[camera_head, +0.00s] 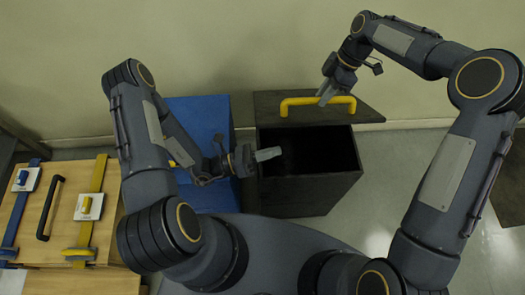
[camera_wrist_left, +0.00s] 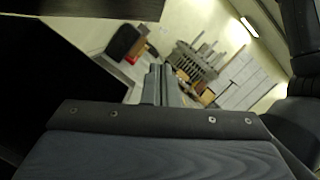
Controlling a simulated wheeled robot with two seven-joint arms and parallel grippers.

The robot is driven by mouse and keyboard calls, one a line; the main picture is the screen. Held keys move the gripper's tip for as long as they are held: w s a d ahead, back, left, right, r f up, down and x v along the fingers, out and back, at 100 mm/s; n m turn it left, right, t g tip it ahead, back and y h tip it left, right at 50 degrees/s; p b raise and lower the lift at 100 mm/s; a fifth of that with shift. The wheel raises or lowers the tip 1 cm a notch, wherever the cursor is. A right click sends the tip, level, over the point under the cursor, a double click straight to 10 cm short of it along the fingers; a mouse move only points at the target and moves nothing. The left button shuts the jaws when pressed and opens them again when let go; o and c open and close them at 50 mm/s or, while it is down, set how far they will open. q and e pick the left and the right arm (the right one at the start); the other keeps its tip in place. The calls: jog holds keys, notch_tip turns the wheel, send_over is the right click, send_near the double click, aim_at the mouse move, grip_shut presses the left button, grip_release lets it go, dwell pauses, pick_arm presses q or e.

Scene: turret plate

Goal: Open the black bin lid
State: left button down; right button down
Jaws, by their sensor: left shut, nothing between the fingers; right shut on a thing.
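The black bin (camera_head: 308,196) stands in front of the wall, and its dark inside shows. Its black lid (camera_head: 365,112) is at the back, swung away from the opening, with a yellow handle (camera_head: 298,104) on it. My right gripper (camera_head: 326,97) is shut on the yellow handle. My left gripper (camera_head: 268,154) is shut and empty, over the left part of the bin opening. In the left wrist view its closed fingers (camera_wrist_left: 157,85) point away from the camera, and dark surfaces lie at the left and top.
A blue bin (camera_head: 205,115) stands directly left of the black bin. A wooden case (camera_head: 60,205) with a black handle and blue and yellow straps is at the far left. Pale floor (camera_head: 385,180) is clear to the right of the black bin.

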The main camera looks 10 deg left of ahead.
aim_at(289, 124)
jog(key=shift+w+f, duration=0.2)
jog(key=shift+w, duration=0.05)
pick_arm(q)
jog(key=w+d+r, duration=0.4)
jog(key=shift+w, duration=0.2)
jog(key=shift+a+r, duration=0.1)
jog(key=shift+w+a+r, duration=0.2)
jog(key=shift+w+r, duration=0.4)
jog(key=shift+r, duration=0.35)
jog(key=shift+w, duration=0.15)
pick_arm(e)
jog(key=shift+f, duration=0.15)
pick_arm(q)
jog(key=shift+w+a, duration=0.1)
jog(key=shift+w, duration=0.05)
pick_arm(e)
jog(key=c, duration=1.3)
grip_release()
